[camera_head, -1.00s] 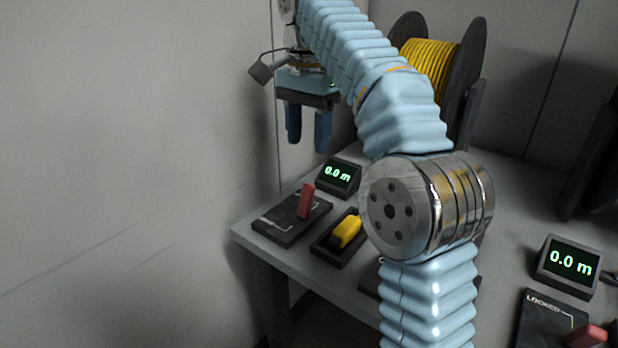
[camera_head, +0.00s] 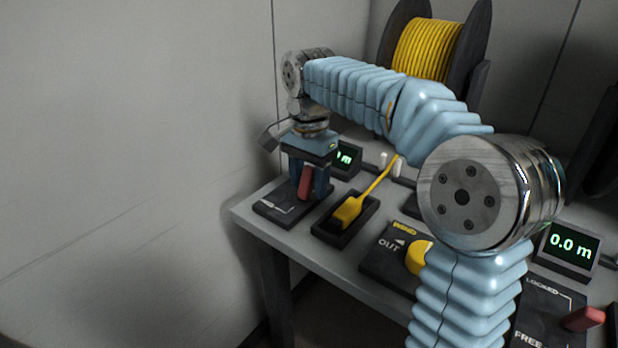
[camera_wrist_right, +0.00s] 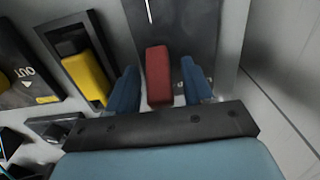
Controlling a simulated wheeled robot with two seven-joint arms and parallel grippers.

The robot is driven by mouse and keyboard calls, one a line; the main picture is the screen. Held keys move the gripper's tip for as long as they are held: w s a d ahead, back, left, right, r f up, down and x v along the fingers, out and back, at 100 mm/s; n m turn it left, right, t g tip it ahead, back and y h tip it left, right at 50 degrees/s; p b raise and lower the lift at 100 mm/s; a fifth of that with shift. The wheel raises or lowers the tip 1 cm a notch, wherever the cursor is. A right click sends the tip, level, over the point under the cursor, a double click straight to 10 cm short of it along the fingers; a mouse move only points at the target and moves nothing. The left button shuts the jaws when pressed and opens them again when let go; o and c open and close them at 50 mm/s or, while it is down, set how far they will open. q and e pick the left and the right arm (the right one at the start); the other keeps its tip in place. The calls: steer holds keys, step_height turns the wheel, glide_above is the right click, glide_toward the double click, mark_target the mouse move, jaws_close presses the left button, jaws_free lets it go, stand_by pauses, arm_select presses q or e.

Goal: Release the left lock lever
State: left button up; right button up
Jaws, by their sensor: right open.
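The left lock lever is a red handle (camera_head: 305,181) on a dark base plate (camera_head: 279,207) at the table's left end. My right gripper (camera_head: 309,189) points down at the lever with its blue fingers, close around or just behind it. In the right wrist view the red lever (camera_wrist_right: 158,74) stands between the two open fingers (camera_wrist_right: 160,88), with a gap on each side. My left gripper is not in view.
A yellow connector (camera_head: 347,212) with a cable lies in a black tray to the right of the lever. Beyond are a WIND/OUT panel (camera_head: 385,262), a display (camera_head: 569,247) and a second red lever (camera_head: 583,319). A yellow cable spool (camera_head: 428,50) stands behind. A wall is at left.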

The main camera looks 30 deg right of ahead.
jaws_close()
steer(key=shift+a, duration=0.1)
stand_by(0.3)
steer(key=h+b, duration=0.1)
steer(key=t+h+b, duration=0.1)
steer(key=shift+s+a+h+b, duration=0.15)
steer(key=shift+a+h+b, duration=0.2)
steer(key=shift+h, duration=0.05)
steer(key=h+b, duration=0.1)
steer(key=b, duration=0.1)
steer(key=a+t+h+b, duration=0.1)
steer(key=h+b, duration=0.1)
steer(key=shift+s+t, duration=0.2)
steer(key=shift+t, duration=0.1)
steer(key=shift+s+a+r+t+h+b, duration=0.1)
steer(key=shift+a+t+h+b, duration=0.15)
steer(key=shift+h+b, duration=0.4)
steer(key=shift+s+a+t+h+b, duration=0.1)
steer(key=shift+t+h+b, duration=0.15)
steer(key=shift+h+b, duration=0.4)
